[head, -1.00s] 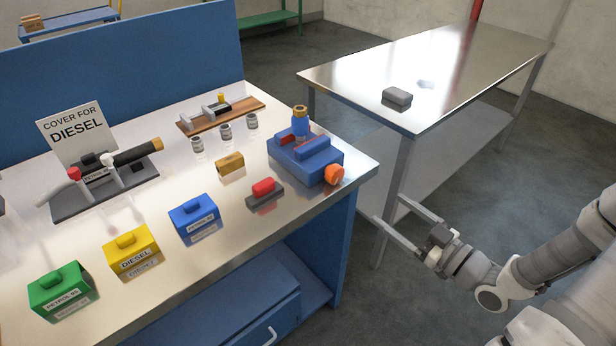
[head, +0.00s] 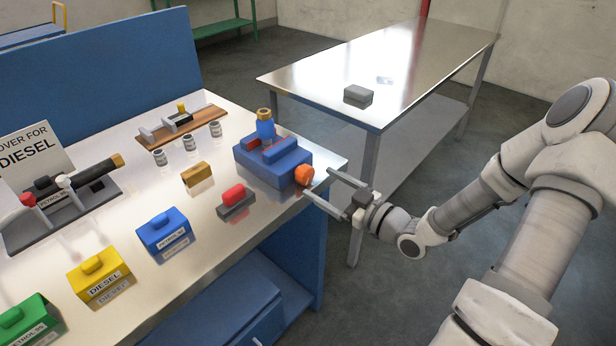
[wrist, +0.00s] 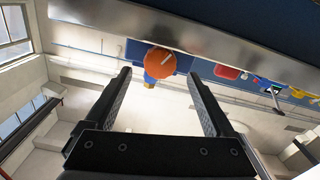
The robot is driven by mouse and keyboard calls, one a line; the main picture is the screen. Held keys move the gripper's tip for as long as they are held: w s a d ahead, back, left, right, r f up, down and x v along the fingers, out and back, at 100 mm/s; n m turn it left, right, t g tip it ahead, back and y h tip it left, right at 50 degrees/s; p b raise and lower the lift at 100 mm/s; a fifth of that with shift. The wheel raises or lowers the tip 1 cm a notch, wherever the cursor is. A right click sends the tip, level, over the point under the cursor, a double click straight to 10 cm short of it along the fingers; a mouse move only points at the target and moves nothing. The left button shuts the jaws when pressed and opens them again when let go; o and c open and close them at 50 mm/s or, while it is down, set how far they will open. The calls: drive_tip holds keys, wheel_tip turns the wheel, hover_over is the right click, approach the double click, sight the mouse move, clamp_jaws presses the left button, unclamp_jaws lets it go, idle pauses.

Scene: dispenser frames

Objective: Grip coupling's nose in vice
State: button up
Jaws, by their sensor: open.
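The blue vice (head: 270,165) sits at the right end of the bench, with an orange knob (head: 304,175) on its near right side. The coupling (head: 265,129), blue with a brass-coloured top, stands upright at the vice's jaws. I cannot tell whether the jaws touch it. My gripper (head: 318,182) is open and empty, just off the bench edge, its fingers pointing at the orange knob. In the wrist view the orange knob (wrist: 160,62) shows ahead, between the two fingertips (wrist: 158,74); a bit of blue shows beneath it.
On the bench (head: 215,255) are a red-topped block (head: 235,198), a brass block (head: 197,175), small cylinders, a wooden tool board and blue, yellow and green labelled boxes. A steel table (head: 420,75) behind holds a grey block (head: 358,95). Floor between them is free.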

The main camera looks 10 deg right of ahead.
sight(308, 176)
drive_tip(key=x, duration=0.5)
drive_tip(key=shift+w+a, duration=0.15)
drive_tip(key=shift+w, duration=0.05)
drive_tip(key=c, duration=1.4)
